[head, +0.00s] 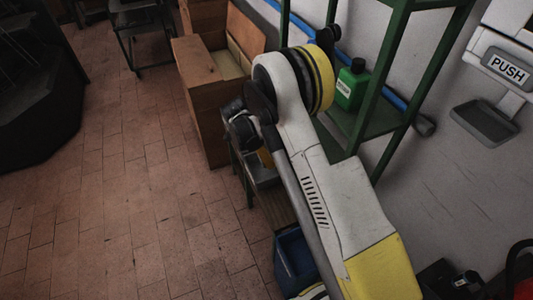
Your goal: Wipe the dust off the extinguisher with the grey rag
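I cannot make out a grey rag. My white and yellow arm (345,205) fills the middle, with dark joint parts at its upper left. I cannot make out any gripper fingers.
A green shelf frame (391,62) holds a green bottle (351,86) behind my arm. A wall-mounted PUSH dispenser (507,68) is at upper right. A wooden box (198,100) and a blue bin (294,262) stand beside the arm. The tiled floor (120,190) at left is clear.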

